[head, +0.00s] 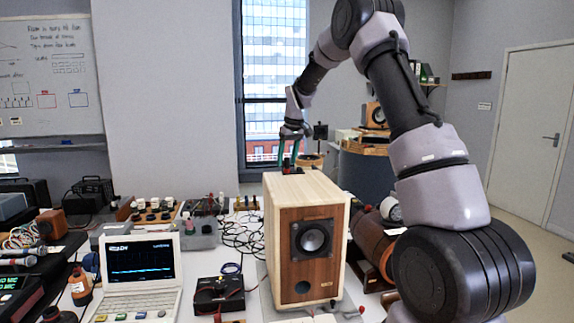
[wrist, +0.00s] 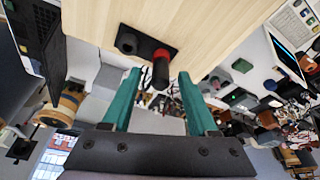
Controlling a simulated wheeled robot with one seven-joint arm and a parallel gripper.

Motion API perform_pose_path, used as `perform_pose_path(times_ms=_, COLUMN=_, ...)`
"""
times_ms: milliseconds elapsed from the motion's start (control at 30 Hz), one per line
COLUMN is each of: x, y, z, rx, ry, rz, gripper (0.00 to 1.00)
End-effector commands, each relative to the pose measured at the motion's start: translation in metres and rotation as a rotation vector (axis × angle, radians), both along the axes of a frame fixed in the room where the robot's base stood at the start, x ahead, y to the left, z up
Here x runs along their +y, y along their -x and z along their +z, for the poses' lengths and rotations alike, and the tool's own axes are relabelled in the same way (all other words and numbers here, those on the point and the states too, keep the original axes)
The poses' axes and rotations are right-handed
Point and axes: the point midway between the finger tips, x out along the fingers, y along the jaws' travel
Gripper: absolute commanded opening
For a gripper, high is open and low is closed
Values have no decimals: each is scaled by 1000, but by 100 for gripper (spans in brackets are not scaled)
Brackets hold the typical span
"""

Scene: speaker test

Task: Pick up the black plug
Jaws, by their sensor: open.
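The wooden speaker (head: 308,243) stands on the table, its pale top facing up. In the wrist view its pale wood (wrist: 205,28) carries a black terminal plate (wrist: 146,38). A short black round post (wrist: 127,41) sits on the plate. Beside it, a black cylindrical plug (wrist: 160,72) sticks out from a red collar (wrist: 161,54). My gripper (head: 288,165) is open, pointing down at the speaker's top rear edge. In the wrist view its green fingers (wrist: 160,78) stand on either side of the black plug, with visible gaps. I cannot tell how deep the plug sits.
A white oscilloscope-like laptop (head: 139,275) and a black box (head: 219,294) stand left of the speaker. Tangled black cables (head: 240,235) lie behind them. Brown cylinders (head: 374,243) crowd the right side. The air above the speaker's top is clear apart from my arm.

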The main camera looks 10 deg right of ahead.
Motion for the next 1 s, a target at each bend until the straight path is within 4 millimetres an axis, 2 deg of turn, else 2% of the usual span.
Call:
perform_pose_path(times_ms=33, x=0, y=0, z=0, rx=0, ry=0, rz=0, gripper=59)
perform_pose_path(times_ms=100, x=0, y=0, z=0, rx=0, ry=0, rz=0, gripper=32)
perform_pose_path(times_ms=200, x=0, y=0, z=0, rx=0, ry=0, rz=0, gripper=0)
perform_pose_path(times_ms=567, x=0, y=0, z=5, rx=-1, ry=0, rz=0, gripper=0)
perform_pose_path(times_ms=667, x=0, y=-1, z=19, rx=-4, ry=0, rz=1, gripper=0)
perform_pose_path(times_ms=1000, x=0, y=0, z=83, rx=-3, ry=0, rz=0, gripper=0)
